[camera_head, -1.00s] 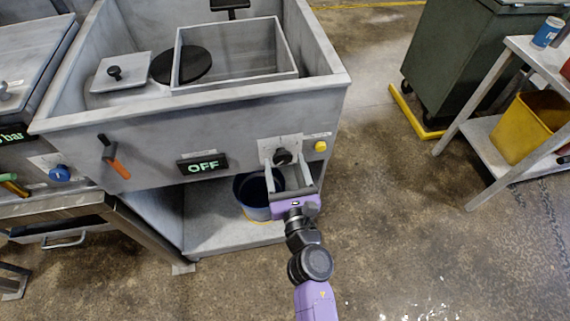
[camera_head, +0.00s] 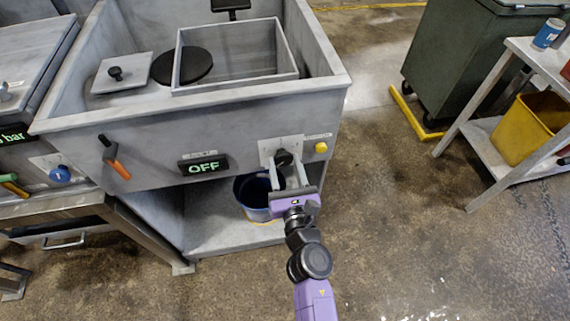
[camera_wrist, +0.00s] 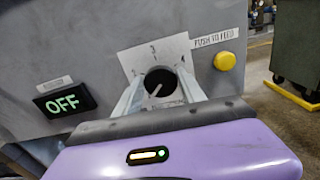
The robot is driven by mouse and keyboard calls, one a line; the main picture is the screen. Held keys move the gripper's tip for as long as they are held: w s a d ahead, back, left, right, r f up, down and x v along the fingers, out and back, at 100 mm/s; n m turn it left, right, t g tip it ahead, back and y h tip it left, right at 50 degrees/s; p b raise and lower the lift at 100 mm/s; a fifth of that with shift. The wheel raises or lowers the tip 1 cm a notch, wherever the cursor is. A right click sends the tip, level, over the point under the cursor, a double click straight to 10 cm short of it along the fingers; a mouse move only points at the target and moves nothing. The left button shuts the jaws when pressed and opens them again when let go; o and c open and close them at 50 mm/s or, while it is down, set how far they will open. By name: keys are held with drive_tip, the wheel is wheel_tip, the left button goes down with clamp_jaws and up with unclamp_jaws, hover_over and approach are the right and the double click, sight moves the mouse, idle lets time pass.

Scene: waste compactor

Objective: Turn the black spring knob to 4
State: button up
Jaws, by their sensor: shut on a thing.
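The black spring knob (camera_head: 283,157) sits on a pale label plate (camera_head: 266,150) on the front panel of the grey machine. My gripper (camera_head: 286,163) reaches it from the front, with one finger on each side, shut on the knob. In the wrist view the knob (camera_wrist: 160,82) shows between the fingers, with a light pointer line on its face. A "3" is legible at the top of the plate (camera_wrist: 150,52); the other marks are hidden or too small to read.
A lit "OFF" display (camera_head: 204,165) is left of the knob. A yellow button (camera_head: 321,148), labelled "PUSH TO FEED" in the wrist view, is close on the right. An orange-handled lever (camera_head: 115,158) is farther left. A dark bucket (camera_head: 247,193) stands below.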

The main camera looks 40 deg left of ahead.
drive_tip(key=m, duration=0.4)
drive_tip(key=shift+w+d+m, duration=0.1)
drive_tip(key=shift+m, duration=0.2)
drive_tip(key=m, duration=0.5)
drive_tip(key=shift+f+m+p, duration=0.1)
drive_tip(key=shift+m+p, duration=0.2)
drive_tip(key=m, duration=0.5)
drive_tip(key=shift+d+f, duration=0.1)
drive_tip(key=shift+f, duration=0.05)
drive_tip(key=m+p, duration=0.1)
drive_tip(key=m, duration=0.4)
drive_tip(key=shift+f+m, duration=0.15)
drive_tip(key=shift+m, duration=0.25)
drive_tip(key=m, duration=0.4)
drive_tip(key=shift+m+p, duration=0.3)
drive_tip(key=shift+p, duration=0.1)
drive_tip(key=m+p, duration=0.1)
drive_tip(key=m, duration=0.4)
drive_tip(key=shift+f, duration=0.15)
drive_tip(key=m, duration=0.4)
drive_tip(key=shift+m+p, duration=0.35)
drive_tip(key=shift+m, duration=0.05)
drive_tip(key=m, duration=0.4)
drive_tip(key=shift+s+a, duration=0.2)
drive_tip(key=shift+m, duration=0.3)
